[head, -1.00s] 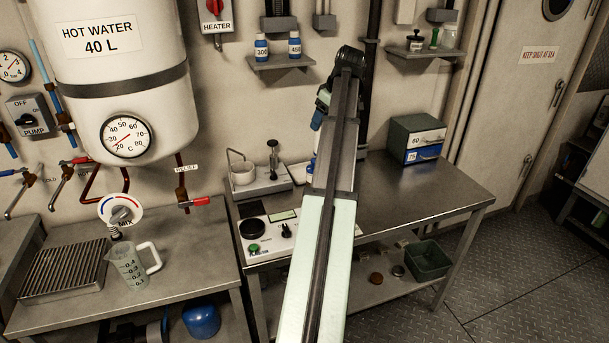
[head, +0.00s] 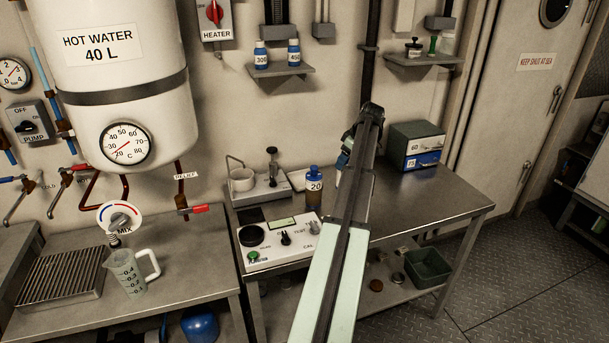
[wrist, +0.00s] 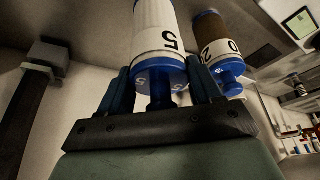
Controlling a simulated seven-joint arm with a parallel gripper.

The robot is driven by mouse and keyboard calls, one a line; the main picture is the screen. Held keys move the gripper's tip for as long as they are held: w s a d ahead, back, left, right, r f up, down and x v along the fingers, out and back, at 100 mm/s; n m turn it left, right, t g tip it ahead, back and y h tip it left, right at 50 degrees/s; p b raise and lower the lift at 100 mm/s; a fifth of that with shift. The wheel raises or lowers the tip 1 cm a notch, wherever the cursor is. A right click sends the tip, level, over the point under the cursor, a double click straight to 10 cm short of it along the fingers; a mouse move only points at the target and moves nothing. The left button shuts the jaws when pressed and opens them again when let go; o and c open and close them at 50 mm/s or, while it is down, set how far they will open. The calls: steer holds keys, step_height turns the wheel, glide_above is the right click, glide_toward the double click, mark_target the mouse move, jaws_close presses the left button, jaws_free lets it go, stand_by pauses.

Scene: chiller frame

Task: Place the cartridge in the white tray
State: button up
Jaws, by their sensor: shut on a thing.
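My gripper (wrist: 161,88) is shut on a white cartridge (wrist: 158,28) with a blue end and a "5" on its label. In the head view, my arm hides most of the gripper and cartridge, above the back of the right-hand bench. A brown cartridge (head: 314,190) with a blue cap, marked "20", stands upright left of my arm. It also shows beside the held cartridge in the wrist view (wrist: 226,40). A pale flat edge (head: 298,178) behind it may be the white tray; I cannot tell, as most is hidden.
A white control panel (head: 275,238) and a grey instrument (head: 262,190) occupy the bench's left part. A drawer box (head: 417,145) stands at the back right. The bench top (head: 425,195) right of my arm is clear. A wall shelf (head: 283,70) holds two blue-capped bottles.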

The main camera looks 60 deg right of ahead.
steer(key=w+d+f, duration=0.1)
steer(key=w, duration=0.7)
steer(key=w+d+f, duration=0.1)
steer(key=w+f, duration=0.1)
steer(key=w, duration=0.7)
steer(key=shift+w+d+f, duration=0.15)
steer(key=shift+w+f, duration=0.05)
steer(key=shift+f, duration=0.2)
steer(key=o, duration=1.6)
steer(key=shift+o, duration=0.2)
steer(key=v, duration=1.2)
